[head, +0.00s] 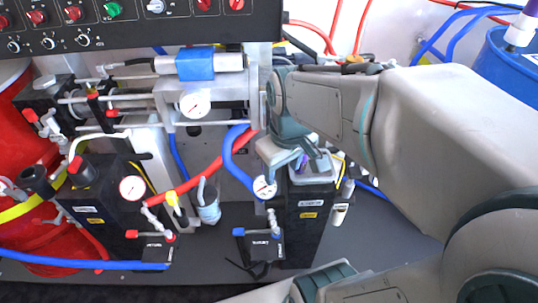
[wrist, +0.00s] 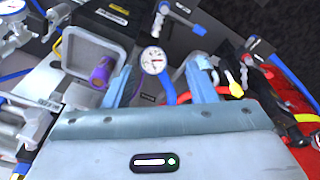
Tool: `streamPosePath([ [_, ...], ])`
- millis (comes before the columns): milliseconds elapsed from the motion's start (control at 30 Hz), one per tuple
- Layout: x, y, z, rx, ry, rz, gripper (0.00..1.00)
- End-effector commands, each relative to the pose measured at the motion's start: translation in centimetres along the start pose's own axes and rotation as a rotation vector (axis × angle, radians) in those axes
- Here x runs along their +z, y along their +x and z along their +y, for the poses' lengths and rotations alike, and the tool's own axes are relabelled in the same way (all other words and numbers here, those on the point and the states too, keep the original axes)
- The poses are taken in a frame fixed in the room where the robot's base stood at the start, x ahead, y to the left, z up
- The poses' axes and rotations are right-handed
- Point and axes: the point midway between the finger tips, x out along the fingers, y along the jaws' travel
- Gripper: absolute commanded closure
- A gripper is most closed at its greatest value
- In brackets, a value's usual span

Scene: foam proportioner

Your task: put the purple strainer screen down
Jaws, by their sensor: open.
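The purple strainer screen (wrist: 101,74) is a small purple cylinder at the edge of a pale square tray (wrist: 78,48) in the wrist view.
A pressure gauge (head: 264,187) on a pipe stands left of the black box, close to my gripper. Blue and red hoses run nearby. A blue drum (head: 505,65) stands at the right.

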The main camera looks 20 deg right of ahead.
Motion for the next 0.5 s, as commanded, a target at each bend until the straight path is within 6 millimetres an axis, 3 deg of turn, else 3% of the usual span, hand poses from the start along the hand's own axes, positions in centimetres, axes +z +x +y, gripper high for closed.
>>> streamPosePath([
  [200,2.2,0.9,-2.0,0.004,0.245,0.025,0.48],
  [500,2.6,1.1,-2.3,0.005,0.303,0.031,0.48],
])
